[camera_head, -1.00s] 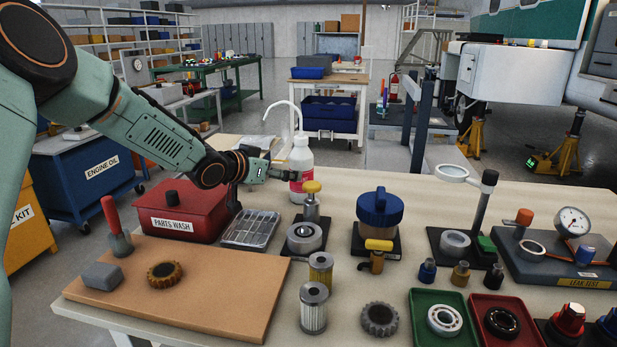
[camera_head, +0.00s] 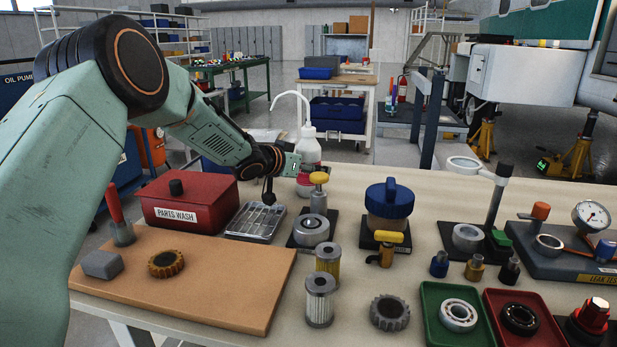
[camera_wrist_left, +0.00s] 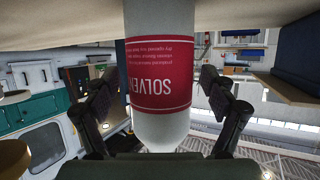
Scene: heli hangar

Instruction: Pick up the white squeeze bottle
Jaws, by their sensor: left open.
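The white squeeze bottle (camera_head: 309,150) stands upright at the back of the bench, with a red label and a bent white nozzle. My left gripper (camera_head: 295,164) is at the bottle from the left, in front of part of its body and label. In the left wrist view, which is upside down, the bottle (camera_wrist_left: 160,125) with its SOLVENT label is between the two open fingers of my left gripper (camera_wrist_left: 162,98). A gap shows on each side of the bottle, so the fingers do not appear to touch it. My right gripper is not in view.
A red PARTS WASH box (camera_head: 187,197) and a metal tray (camera_head: 256,222) lie under my left forearm. A yellow-knobbed tool (camera_head: 318,190) stands just in front of the bottle. A blue-lidded jar (camera_head: 389,208) is to the right. The bench between jar and bottle is clear.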

